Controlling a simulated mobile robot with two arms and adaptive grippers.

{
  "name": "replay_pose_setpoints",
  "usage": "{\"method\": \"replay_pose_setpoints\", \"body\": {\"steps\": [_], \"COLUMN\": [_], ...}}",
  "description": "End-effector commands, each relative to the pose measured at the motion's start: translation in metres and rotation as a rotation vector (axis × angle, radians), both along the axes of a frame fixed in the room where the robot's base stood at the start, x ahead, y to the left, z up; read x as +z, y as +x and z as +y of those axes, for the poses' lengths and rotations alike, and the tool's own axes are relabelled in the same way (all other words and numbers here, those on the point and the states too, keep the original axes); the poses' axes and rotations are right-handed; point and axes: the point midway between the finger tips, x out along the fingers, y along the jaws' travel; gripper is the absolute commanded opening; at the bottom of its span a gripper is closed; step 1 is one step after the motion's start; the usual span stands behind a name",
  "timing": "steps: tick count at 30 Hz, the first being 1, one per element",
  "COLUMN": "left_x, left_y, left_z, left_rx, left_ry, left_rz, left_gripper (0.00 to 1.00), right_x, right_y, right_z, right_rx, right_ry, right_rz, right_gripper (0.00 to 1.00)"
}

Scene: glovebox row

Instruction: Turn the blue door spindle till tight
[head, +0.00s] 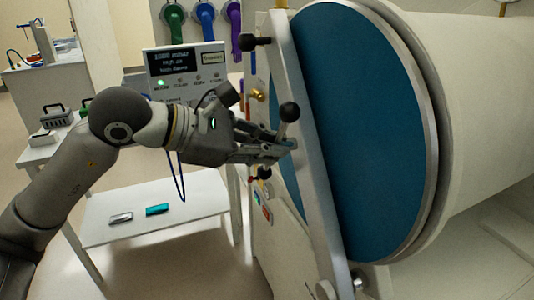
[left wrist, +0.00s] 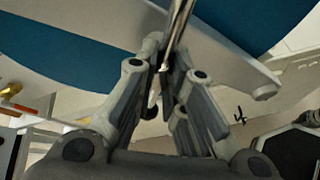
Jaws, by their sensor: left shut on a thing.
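The blue door (head: 355,120) is a large round blue disc on a pale cylinder at the right, and it also shows in the left wrist view (left wrist: 75,60). A grey metal bar (head: 312,190) crosses it. The spindle's handle has a black ball end (head: 289,112) standing above my fingers, beside the bar. My left gripper (head: 286,147) is shut on this handle. In the left wrist view, a shiny metal rod (left wrist: 179,30) runs down between the fingertips (left wrist: 164,65). The fingers hide the rod's gripped part. My right gripper is not in view.
Another black knob (head: 255,41) sits at the bar's upper end. A control panel (head: 185,70) with a lit green light stands behind my wrist. A low white table (head: 185,222) holds a teal case (head: 157,210) and a grey one (head: 121,217). Coloured gloves hang behind.

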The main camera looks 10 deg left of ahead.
Motion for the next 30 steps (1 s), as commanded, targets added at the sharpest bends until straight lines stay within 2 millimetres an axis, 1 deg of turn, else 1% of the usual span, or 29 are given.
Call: {"method": "replay_pose_setpoints", "body": {"steps": [1, 15, 16, 21, 28, 30], "left_x": [-0.0028, -0.0020, -0.0020, -0.0013, -0.0005, -0.0001], "left_y": [-0.0003, -0.0001, -0.0001, -0.0001, -0.0002, -0.0004], "left_z": [0.0000, 0.0003, 0.0003, 0.0002, -0.0001, 0.0005], "left_rx": [-0.001, -0.001, -0.001, -0.001, 0.000, -0.001], "left_ry": [0.009, 0.020, 0.020, 0.018, 0.015, 0.014], "left_rz": [-0.004, -0.017, -0.017, -0.016, -0.016, -0.017], "left_gripper": [0.00, 0.00, 0.13, 0.33, 0.33, 0.33], "right_x": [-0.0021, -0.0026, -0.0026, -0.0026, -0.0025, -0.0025], "right_y": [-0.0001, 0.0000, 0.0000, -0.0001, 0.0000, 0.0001], "right_z": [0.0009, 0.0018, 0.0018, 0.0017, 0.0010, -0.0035], "right_rx": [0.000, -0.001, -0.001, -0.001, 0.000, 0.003], "right_ry": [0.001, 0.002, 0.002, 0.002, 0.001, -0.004], "right_rz": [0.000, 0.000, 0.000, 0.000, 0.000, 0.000], "right_gripper": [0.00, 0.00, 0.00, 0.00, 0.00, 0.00]}}
